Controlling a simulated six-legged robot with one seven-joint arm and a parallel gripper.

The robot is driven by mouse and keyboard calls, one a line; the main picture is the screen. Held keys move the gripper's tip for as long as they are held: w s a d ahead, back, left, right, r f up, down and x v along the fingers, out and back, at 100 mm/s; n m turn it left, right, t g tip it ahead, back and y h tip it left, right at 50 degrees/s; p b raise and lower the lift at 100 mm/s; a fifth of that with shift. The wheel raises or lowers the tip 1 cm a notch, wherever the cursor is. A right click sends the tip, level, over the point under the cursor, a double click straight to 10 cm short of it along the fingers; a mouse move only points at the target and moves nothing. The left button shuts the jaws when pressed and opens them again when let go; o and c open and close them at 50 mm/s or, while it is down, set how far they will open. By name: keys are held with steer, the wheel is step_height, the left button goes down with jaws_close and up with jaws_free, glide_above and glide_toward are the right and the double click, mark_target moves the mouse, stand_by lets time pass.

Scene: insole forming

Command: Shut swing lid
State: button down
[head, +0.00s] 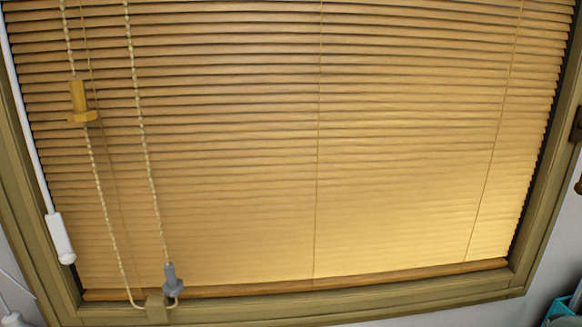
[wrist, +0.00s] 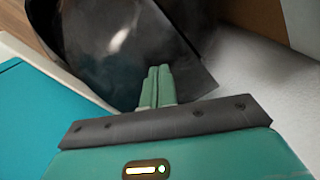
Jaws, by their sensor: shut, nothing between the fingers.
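My gripper (wrist: 157,75) shows in the wrist view, with its two green fingers shut together and empty. Its fingertips overlap the lower part of a dark, glossy, smooth panel (wrist: 95,45). This panel may be the swing lid, but too little of it shows to be sure. Its hinge is not visible, and I cannot tell how far it stands open. I also cannot tell whether the fingertips touch it or are just in front of it. No lid can be made out in the head view, and my gripper is not clearly seen there.
In the wrist view a teal surface (wrist: 35,120) lies at left, and a pale rough surface (wrist: 250,80) at right. The head view is mostly a window blind (head: 230,180) with hanging cords. A teal thing (head: 562,310) is cut off at its bottom right corner.

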steer(key=shift+f, duration=0.9)
step_height(320, 180, up, 12)
stand_by(0.7)
steer(key=shift+s, duration=0.1)
